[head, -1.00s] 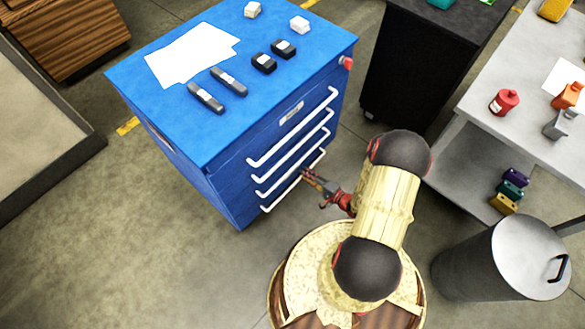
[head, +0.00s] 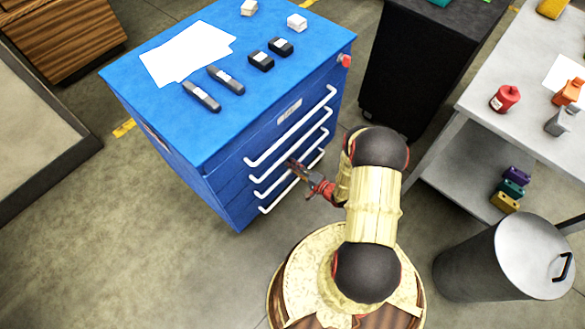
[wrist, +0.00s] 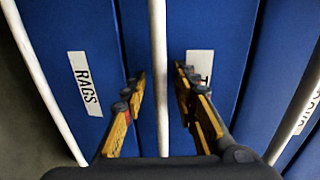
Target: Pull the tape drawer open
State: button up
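The blue drawer cabinet (head: 225,185) has several closed drawers with long white bar handles. My gripper (head: 293,165) is at the lower handles in the head view. In the wrist view my gripper (wrist: 162,95) is open, with one finger on each side of a white handle (wrist: 158,60). The fingers stand apart from the bar, with gaps on both sides. A white label (wrist: 200,62) right of this handle is partly hidden by a finger, and its word cannot be read in full. A drawer label reading RAGS (wrist: 85,83) is on the left.
Papers (head: 188,52), black items and small white boxes lie on the cabinet top. A black cabinet (head: 405,75) stands behind, a grey workbench (head: 520,110) and a metal bin (head: 500,260) at the right. The floor left of my base is clear.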

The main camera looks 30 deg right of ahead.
jog(key=c, duration=0.4)
jog(key=c, duration=0.3)
grip_shut()
